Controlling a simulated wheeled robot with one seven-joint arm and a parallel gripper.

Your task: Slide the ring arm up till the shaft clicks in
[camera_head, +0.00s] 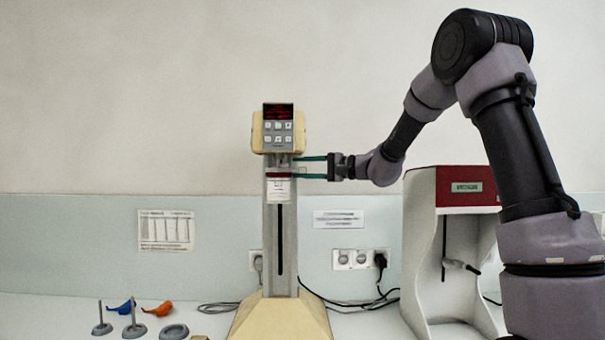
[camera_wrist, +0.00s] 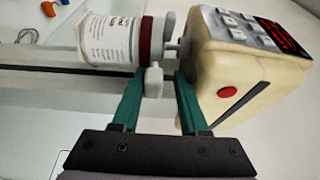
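The cream mill's head (camera_head: 278,135), with a red display and keypad, tops a grey column (camera_head: 279,245) with a dark slot. Just below the head is a white labelled jar (camera_head: 278,190) with a dark red band at its top; it also shows in the wrist view (camera_wrist: 105,40). In the wrist view a short grey shaft (camera_wrist: 184,46) lies between jar and head. A pale knob (camera_wrist: 153,80), seemingly the ring arm's, sticks out beside the band. My gripper (camera_head: 312,168) has its green fingers apart, one above and one below the knob, with a visible gap on the upper side.
A red-topped white cabinet (camera_head: 455,187) stands right of the mill. Cables (camera_head: 365,303) and a socket strip (camera_head: 361,259) are behind. Small stands, a grey ring (camera_head: 173,331), and blue (camera_head: 121,306) and orange (camera_head: 157,308) items lie at left. Space left of the column is clear.

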